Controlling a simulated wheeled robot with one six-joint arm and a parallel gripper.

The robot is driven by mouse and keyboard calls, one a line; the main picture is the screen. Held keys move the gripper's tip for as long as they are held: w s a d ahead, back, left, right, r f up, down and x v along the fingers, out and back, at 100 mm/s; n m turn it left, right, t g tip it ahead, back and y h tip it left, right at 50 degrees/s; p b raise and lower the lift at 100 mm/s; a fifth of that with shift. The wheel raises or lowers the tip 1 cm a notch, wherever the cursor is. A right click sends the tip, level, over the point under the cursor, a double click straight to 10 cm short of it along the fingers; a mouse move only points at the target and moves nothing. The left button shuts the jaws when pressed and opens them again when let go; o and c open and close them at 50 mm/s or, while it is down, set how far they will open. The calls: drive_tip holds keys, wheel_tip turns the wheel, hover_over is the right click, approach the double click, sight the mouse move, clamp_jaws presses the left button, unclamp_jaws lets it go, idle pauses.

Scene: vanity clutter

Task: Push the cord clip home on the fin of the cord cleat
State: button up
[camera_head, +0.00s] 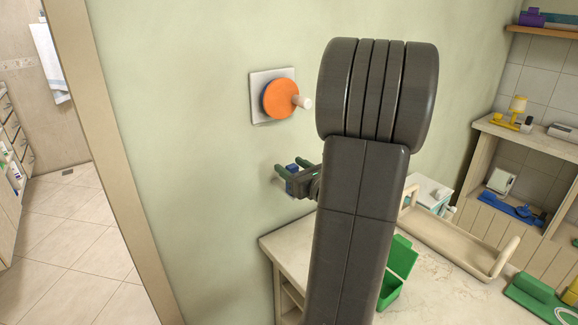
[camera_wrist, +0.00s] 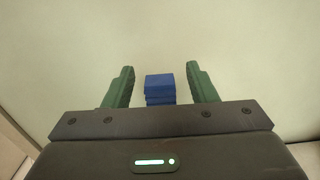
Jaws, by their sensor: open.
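My gripper (camera_head: 284,178) reaches the pale green wall below the orange disc, its two green fingers toward the wall. In the wrist view my gripper (camera_wrist: 161,76) is open, with a finger on each side of a blue block (camera_wrist: 160,88). I take this block to be the cord clip. Gaps show between it and both fingers. In the head view the blue piece (camera_head: 292,168) shows among the fingers, partly covered. The cord cleat and its fin cannot be made out; the blue block and my gripper may hide them. How far the clip is seated cannot be told.
An orange disc with a pale peg (camera_head: 281,98) is mounted on a wall plate above my gripper. Below right, a counter (camera_head: 300,239) holds an open green box (camera_head: 399,260) and a cream tray (camera_head: 450,243). The wall left of my gripper is bare.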

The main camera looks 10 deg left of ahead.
drive_tip(key=b+v, duration=0.1)
drive_tip(key=v, duration=1.1)
drive_tip(key=shift+a, duration=0.1)
drive_tip(key=p+x, duration=0.1)
drive_tip(key=x, duration=1.2)
drive_tip(key=shift+w+a, duration=0.25)
drive_tip(key=shift+w, duration=0.05)
drive_tip(key=shift+r+p, duration=0.25)
drive_tip(key=shift+p, duration=0.2)
drive_tip(key=shift+s+d+f, duration=0.1)
